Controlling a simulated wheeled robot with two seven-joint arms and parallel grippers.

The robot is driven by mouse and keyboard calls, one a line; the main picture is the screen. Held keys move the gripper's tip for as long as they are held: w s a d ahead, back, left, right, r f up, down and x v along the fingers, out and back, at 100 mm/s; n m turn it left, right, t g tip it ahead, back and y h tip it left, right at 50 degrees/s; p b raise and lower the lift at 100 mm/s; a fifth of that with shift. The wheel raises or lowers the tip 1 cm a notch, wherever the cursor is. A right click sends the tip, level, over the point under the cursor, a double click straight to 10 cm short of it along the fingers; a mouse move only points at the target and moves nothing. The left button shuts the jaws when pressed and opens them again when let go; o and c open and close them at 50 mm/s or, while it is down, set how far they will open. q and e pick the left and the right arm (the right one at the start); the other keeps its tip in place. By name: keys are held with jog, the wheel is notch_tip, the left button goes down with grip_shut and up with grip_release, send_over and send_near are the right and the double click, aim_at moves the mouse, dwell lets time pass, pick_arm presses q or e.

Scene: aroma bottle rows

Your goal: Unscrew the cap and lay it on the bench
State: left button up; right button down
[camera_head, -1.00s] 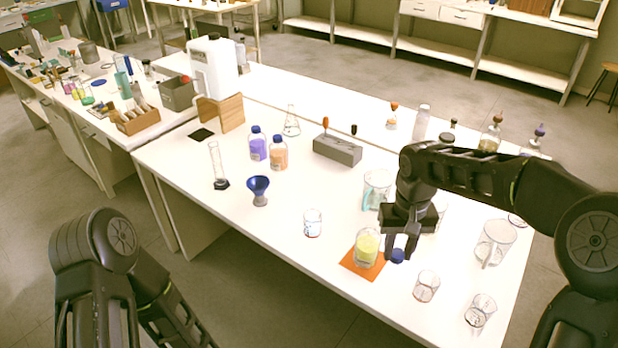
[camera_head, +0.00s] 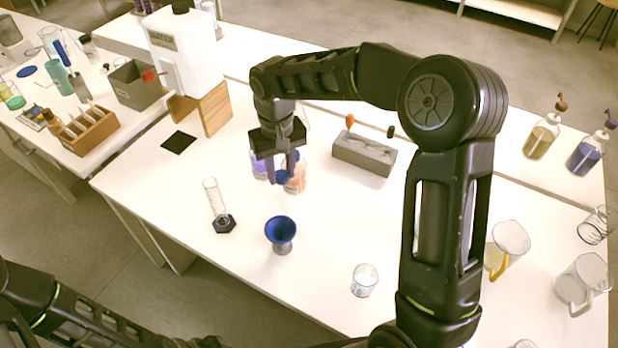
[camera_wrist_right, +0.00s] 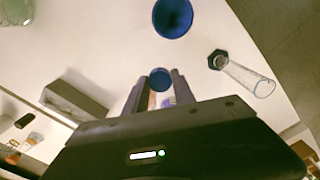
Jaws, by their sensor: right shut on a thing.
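My right gripper (camera_head: 283,174) is shut on a blue cap (camera_head: 281,177). In the right wrist view the cap (camera_wrist_right: 160,79) sits between the two fingertips, with bare bench beyond it. In the head view it overlaps the front of the orange bottle (camera_head: 298,183); its height above the bench (camera_head: 330,225) is hard to tell. The purple bottle (camera_head: 258,167) stands just left, partly behind my gripper. The yellow-filled bottle and its orange mat are hidden behind my right arm. My left arm shows at the lower left, but its gripper is out of view.
A blue funnel (camera_head: 281,232), a graduated cylinder (camera_head: 216,205) and a small beaker (camera_head: 364,281) stand in front. A grey block (camera_head: 364,153) is behind to the right. A wooden stand (camera_head: 201,108) and black pad (camera_head: 179,142) are at left. Bare bench lies between funnel and block.

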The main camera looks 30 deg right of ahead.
jog(key=shift+w+a, duration=0.25)
jog(key=shift+w, duration=0.35)
pick_arm(q)
jog(key=shift+w+a, duration=0.15)
jog(key=shift+w, duration=0.15)
pick_arm(e)
jog(key=shift+s+r, duration=0.1)
jog(key=shift+s, duration=0.05)
pick_arm(q)
jog(key=shift+o, duration=0.4)
